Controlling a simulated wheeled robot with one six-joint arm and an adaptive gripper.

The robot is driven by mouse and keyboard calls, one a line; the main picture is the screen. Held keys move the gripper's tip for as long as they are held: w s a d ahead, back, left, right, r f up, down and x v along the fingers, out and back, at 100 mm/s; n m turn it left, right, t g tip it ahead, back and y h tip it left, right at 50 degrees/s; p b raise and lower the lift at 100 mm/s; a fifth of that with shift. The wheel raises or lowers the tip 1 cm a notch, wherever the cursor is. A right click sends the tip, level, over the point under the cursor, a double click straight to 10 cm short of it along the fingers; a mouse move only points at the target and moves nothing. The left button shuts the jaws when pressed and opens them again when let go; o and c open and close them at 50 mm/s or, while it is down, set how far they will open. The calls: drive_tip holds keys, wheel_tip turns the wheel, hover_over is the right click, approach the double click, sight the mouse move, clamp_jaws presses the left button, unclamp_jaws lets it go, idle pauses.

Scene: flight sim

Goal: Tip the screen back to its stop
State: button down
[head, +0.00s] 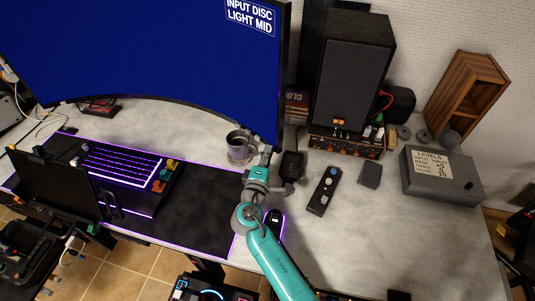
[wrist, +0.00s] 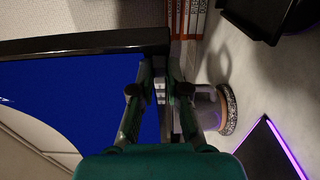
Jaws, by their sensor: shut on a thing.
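The screen (head: 130,45) is a large curved monitor with a dark frame, lit blue with white text at its upper right. In the wrist view, the blue screen (wrist: 80,95) and its black frame (wrist: 90,43) fill the left side. My gripper (head: 267,152) is at the screen's lower right corner. In the wrist view, my gripper (wrist: 160,72) has its fingers close together at the frame's end, shut on the screen's edge. The exact contact is partly hidden by the fingers. The screen's stand and hinge are not visible.
A grey mug (head: 237,142) stands on a coaster close left of my gripper. A lit keyboard (head: 120,168) is at left. A tall speaker (head: 352,75), a remote (head: 323,190) and a grey levels box (head: 440,178) are at right. The right front desk is mostly clear.

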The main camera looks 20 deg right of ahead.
drive_tip(key=shift+s+a+r+g+y, duration=0.3)
drive_tip(key=shift+s+a+r+g, duration=0.25)
drive_tip(key=shift+s+r, duration=0.2)
drive_tip(key=shift+s+a+r+g+y, duration=0.3)
drive_tip(key=shift+s+a+r+g, duration=0.2)
drive_tip(key=shift+s+r, duration=0.25)
drive_tip(key=c, duration=1.2)
unclamp_jaws()
drive_tip(key=shift+s, duration=0.1)
drive_tip(key=shift+o, duration=0.2)
drive_tip(key=shift+s+f, duration=0.1)
drive_tip(key=v, duration=1.2)
drive_tip(key=shift+f, duration=0.1)
